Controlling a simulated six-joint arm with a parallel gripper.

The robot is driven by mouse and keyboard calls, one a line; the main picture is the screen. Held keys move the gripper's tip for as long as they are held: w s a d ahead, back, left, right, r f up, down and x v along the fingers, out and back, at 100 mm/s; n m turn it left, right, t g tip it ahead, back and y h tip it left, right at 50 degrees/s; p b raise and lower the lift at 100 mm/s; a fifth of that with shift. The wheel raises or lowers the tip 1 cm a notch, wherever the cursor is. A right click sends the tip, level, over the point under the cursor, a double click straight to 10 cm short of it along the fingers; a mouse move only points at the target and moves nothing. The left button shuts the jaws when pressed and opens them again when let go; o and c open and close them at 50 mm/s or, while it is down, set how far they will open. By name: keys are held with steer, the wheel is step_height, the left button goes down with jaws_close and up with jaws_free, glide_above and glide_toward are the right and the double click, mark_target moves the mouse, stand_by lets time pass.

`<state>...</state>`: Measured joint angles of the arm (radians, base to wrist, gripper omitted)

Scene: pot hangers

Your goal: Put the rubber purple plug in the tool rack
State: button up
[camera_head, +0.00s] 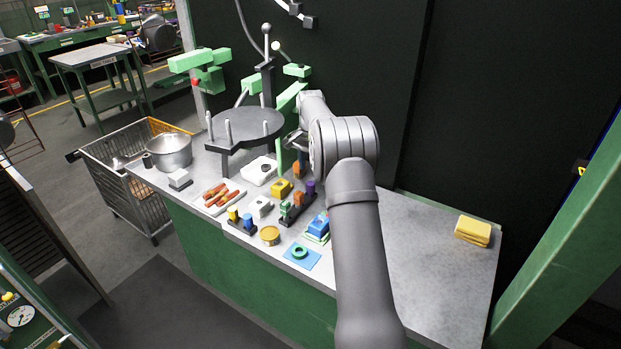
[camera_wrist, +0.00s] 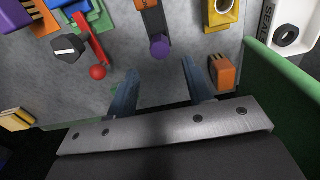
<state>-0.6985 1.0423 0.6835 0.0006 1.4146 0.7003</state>
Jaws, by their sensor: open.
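The purple plug (camera_head: 310,187) is a small purple cylinder at the far end of a dark narrow rack (camera_head: 287,221) that also bears orange and green pieces. Whether it is seated in the rack or only beside it cannot be told. In the wrist view the plug (camera_wrist: 160,47) shows as a round purple top at the end of the dark strip (camera_wrist: 157,22). My gripper (camera_wrist: 160,84) is open and empty, its two fingers apart, with the plug just ahead of and between the fingertip lines. In the head view my arm partly hides the gripper (camera_head: 294,141).
An orange block (camera_wrist: 222,74) stands right beside the right finger. A red-ball lever (camera_wrist: 98,72) is left of the fingers. A yellow block (camera_wrist: 222,13) lies farther ahead. A grey round stand (camera_head: 243,124) with upright pegs is left of my arm. The bench's right side is mostly clear.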

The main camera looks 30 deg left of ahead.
mark_target(310, 183)
steer(key=shift+r, duration=2.4)
steer(key=shift+f, duration=0.1)
steer(key=shift+f, duration=4.1)
steer(key=shift+f, duration=0.1)
